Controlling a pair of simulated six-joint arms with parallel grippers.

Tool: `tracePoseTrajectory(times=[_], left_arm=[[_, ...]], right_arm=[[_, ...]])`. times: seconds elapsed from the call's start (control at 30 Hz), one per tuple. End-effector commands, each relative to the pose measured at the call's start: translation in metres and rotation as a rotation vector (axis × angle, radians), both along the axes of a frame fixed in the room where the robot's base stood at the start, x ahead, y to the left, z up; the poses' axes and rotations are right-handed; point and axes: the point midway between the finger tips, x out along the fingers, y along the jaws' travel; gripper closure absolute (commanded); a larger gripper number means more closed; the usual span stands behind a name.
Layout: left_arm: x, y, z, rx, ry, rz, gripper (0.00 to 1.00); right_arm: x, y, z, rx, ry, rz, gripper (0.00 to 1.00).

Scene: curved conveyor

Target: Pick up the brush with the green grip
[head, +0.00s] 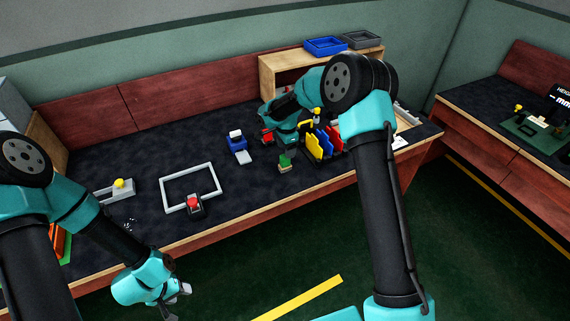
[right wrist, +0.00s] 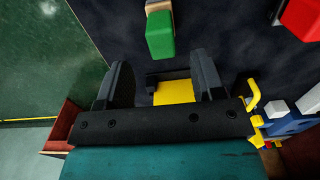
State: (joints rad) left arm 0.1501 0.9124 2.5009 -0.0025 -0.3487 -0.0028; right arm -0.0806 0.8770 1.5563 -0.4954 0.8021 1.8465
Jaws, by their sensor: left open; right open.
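The brush with the green grip (head: 285,161) stands near the front edge of the dark table, just left of the coloured rack. In the right wrist view its green grip (right wrist: 160,38) shows beyond the fingertips, with a pale part behind it. My right gripper (right wrist: 163,75) is open and empty, its two dark fingers apart. In the head view my right arm reaches over the table, and its teal wrist is just behind and above the brush; its fingertips are hard to make out. My left gripper (head: 177,302) is open and empty, hanging in front of the table edge.
A rack with yellow, red and blue plates (head: 319,143) stands close to the right of the brush. A blue block with a white top (head: 236,141) and a grey frame (head: 189,184) with a red button (head: 194,203) lie to the left. Bare table separates them.

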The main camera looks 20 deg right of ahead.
Motion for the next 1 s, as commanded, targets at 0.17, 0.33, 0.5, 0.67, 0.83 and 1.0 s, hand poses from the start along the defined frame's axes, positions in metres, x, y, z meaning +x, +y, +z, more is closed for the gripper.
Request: tracePoseTrajectory(times=[0.17, 0.33, 0.5, 0.67, 0.83, 1.0], left_arm=[[0.0, 0.0, 0.0, 0.0, 0.0, 0.0, 0.51], [0.0, 0.0, 0.0, 0.0, 0.0, 0.0, 0.51], [0.0, 0.0, 0.0, 0.0, 0.0, 0.0, 0.51], [0.0, 0.0, 0.0, 0.0, 0.0, 0.0, 0.51], [0.0, 0.0, 0.0, 0.0, 0.0, 0.0, 0.51], [0.0, 0.0, 0.0, 0.0, 0.0, 0.0, 0.51]], right_arm=[[0.0, 0.0, -0.016, 0.0, 0.0, -0.001, 0.38], [0.0, 0.0, -0.017, 0.0, -0.001, -0.001, 0.38], [0.0, 0.0, -0.018, 0.0, 0.0, 0.0, 0.38], [0.0, 0.001, -0.03, -0.001, 0.003, 0.0, 0.38], [0.001, 0.003, -0.053, -0.001, 0.003, 0.0, 0.38], [0.002, 0.003, -0.068, 0.0, 0.001, 0.0, 0.38]])
